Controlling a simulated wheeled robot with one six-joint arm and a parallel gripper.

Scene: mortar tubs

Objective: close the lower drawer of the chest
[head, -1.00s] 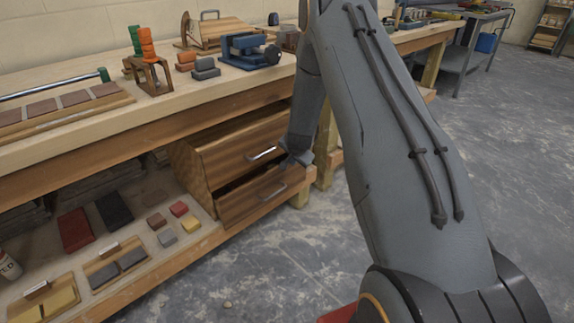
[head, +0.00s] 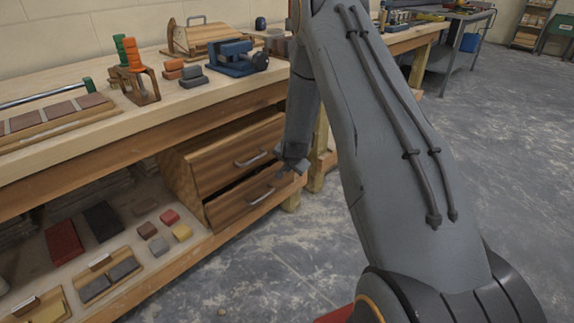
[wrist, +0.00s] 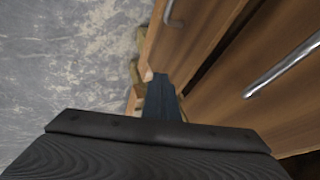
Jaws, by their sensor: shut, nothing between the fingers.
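The wooden chest (head: 180,185) stands on the shelf under the workbench. Its lower drawer (head: 230,209) sticks out a little, with a dark gap above its front. The lower drawer's bar handle (head: 262,196) is below the upper drawer's handle (head: 250,159). My gripper (head: 292,168) is shut and empty, at the right end of the drawer fronts. In the wrist view my gripper (wrist: 160,80) is over the edge of the lower drawer front (wrist: 195,40); I cannot tell whether it touches. The upper drawer's handle (wrist: 284,66) is to the right there.
Red and dark blocks (head: 64,242) and small coloured blocks lie on the shelf left of the chest. The bench top (head: 190,100) above holds a blue vice (head: 237,58) and other tools. A bench leg (head: 320,155) stands right of the chest. The floor in front is clear.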

